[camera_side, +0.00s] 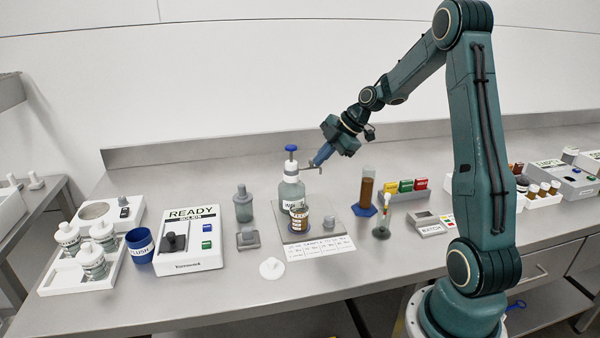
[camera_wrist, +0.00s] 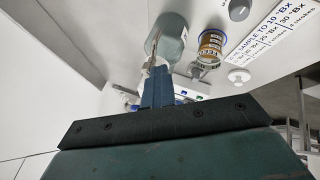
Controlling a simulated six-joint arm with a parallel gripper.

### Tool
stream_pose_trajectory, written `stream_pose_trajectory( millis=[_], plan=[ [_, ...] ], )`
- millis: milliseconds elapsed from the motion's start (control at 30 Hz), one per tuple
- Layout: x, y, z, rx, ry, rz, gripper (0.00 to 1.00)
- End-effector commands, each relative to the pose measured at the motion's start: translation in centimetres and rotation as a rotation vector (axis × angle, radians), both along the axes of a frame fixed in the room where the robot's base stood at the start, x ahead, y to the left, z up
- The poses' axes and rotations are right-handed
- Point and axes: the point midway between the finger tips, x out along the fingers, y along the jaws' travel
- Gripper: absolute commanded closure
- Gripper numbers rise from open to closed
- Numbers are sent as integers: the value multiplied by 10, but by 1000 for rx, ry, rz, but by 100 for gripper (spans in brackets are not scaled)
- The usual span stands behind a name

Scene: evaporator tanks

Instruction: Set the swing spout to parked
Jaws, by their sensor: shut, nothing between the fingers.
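The pump-top dispenser bottle (camera_side: 291,190) has a blue knob and a white collar, and stands upright on a grey plate at mid-bench. Its thin spout (camera_side: 307,167) reaches out to the right from the collar in the side view. In the wrist view the bottle (camera_wrist: 171,38) is beyond my fingers, and a thin metallic piece that looks like the spout (camera_wrist: 153,52) lies by the fingertips. My gripper (camera_side: 314,163) is shut, pointing down-left, with its tips beside the spout's outer end. Whether they touch it I cannot tell.
An amber labelled jar (camera_side: 299,217) stands in front of the bottle, also seen in the wrist view (camera_wrist: 210,46). A brown-filled cylinder (camera_side: 367,187) stands to the right. A READY box (camera_side: 188,240) and grey-lidded bottle (camera_side: 243,204) are left. Bare bench lies behind.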

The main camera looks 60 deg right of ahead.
Motion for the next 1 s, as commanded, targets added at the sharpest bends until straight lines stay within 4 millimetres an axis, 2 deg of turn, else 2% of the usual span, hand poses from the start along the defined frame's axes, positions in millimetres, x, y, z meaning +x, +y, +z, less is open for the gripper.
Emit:
stream_pose_trajectory(
  millis=[200, 567, 767, 1000],
  plan=[
    [12, 9, 0, 4, -13, 14, 100],
    [13, 9, -1, 5, -12, 15, 100],
    [4, 10, 0, 5, -8, 11, 100],
    [-26, 11, 2, 1, 3, -4, 100]
  ],
)
